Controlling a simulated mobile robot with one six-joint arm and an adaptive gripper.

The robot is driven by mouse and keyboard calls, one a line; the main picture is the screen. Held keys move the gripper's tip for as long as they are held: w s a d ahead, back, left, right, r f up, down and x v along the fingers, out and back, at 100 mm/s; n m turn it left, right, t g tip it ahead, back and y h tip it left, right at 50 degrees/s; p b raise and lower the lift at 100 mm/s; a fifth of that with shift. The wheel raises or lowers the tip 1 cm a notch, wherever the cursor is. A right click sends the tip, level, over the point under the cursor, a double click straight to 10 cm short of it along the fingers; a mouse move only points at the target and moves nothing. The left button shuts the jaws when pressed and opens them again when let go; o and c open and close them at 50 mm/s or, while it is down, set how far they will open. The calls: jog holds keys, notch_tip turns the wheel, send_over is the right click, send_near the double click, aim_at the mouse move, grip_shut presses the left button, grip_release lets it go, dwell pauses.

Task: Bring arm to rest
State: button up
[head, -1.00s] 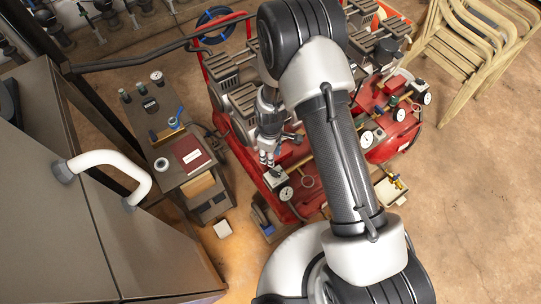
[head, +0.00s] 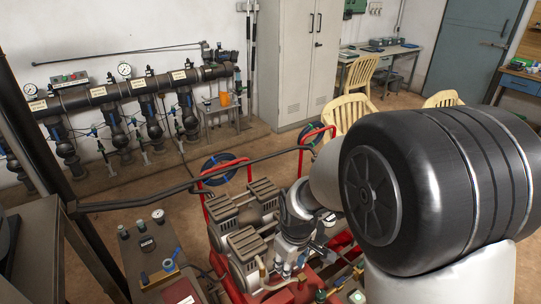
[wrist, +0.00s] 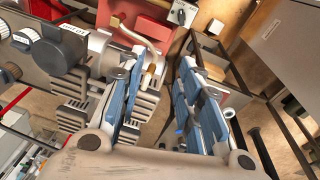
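My arm fills the right of the head view, with its large dark elbow joint near the camera. My gripper (head: 277,272) points down above the red compressor machine (head: 240,222), with nothing seen held in it. In the wrist view my gripper (wrist: 158,85) shows two blue-padded fingers with a clear gap between them. Grey finned compressor parts (wrist: 75,115) and a red surface (wrist: 140,20) lie beyond the fingers. I cannot tell the exact distance from the fingertips to the machine.
A black pipe manifold (head: 100,95) with gauges runs along the back wall. A grey cabinet (head: 299,60), a cream chair (head: 347,112) and a workbench (head: 380,54) stand behind. A small cart (head: 135,260) is at lower left. Some floor (head: 150,175) is open before the manifold.

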jog(key=s+d+r+m+t, duration=0.1)
jog(key=s+d+r+m, duration=0.2)
jog(key=r, duration=0.4)
jog(key=s+d+r+m+t, duration=0.1)
jog(key=s+d+r, duration=0.1)
jog(key=s+r, duration=0.4)
jog(key=s+d+r+m, duration=0.2)
jog(key=s+r, duration=0.1)
jog(key=s, duration=0.3)
jog(key=s+d+r+m+t, duration=0.1)
jog(key=s+d+r+m, duration=0.1)
jog(key=s, duration=0.3)
jog(key=shift+s+r, duration=0.35)
jog(key=shift+r, duration=0.1)
